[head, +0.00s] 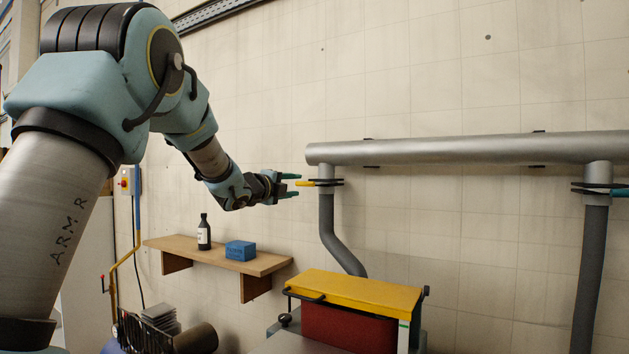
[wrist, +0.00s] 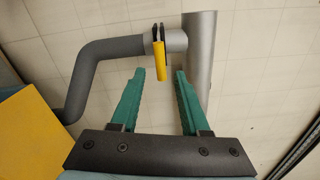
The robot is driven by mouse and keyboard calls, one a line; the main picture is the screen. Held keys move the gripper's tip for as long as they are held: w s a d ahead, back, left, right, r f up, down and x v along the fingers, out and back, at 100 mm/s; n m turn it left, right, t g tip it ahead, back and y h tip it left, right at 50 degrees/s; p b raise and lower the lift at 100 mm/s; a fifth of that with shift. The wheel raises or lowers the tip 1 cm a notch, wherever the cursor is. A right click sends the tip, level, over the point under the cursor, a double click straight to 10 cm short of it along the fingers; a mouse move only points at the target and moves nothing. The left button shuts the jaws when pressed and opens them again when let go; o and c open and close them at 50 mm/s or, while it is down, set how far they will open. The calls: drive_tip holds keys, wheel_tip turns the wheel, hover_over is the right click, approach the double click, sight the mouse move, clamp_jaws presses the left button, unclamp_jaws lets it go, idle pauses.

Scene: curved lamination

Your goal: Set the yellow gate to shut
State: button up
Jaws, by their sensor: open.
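The yellow gate's tab (head: 306,183) sticks out to the left from a dark slide plate (head: 328,182) on a vertical grey duct branch, just below the large horizontal pipe. In the wrist view the yellow tab (wrist: 160,62) points toward my gripper. My gripper (head: 297,185) is open, with its teal fingers one above the other, left of the gate. In the wrist view my gripper's fingertips (wrist: 160,74) lie on both sides of the tab's free end, with a gap on each side. I cannot tell how far the slide is in.
The big metal pipe (head: 470,149) runs along the wall. A second gate with a teal tab (head: 620,193) is at far right. A yellow-topped machine (head: 360,290) stands below. A wooden shelf (head: 215,255) holds a dark bottle (head: 204,235) and blue box (head: 240,250).

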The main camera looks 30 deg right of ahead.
sight(304, 183)
drive_tip(key=p+x, duration=0.2)
drive_tip(key=x, duration=0.4)
drive_tip(key=shift+r+p, duration=0.15)
drive_tip(key=shift+p, duration=0.15)
drive_tip(key=shift+x, duration=0.75)
drive_tip(key=shift+w, duration=0.1)
clamp_jaws()
idle(0.3)
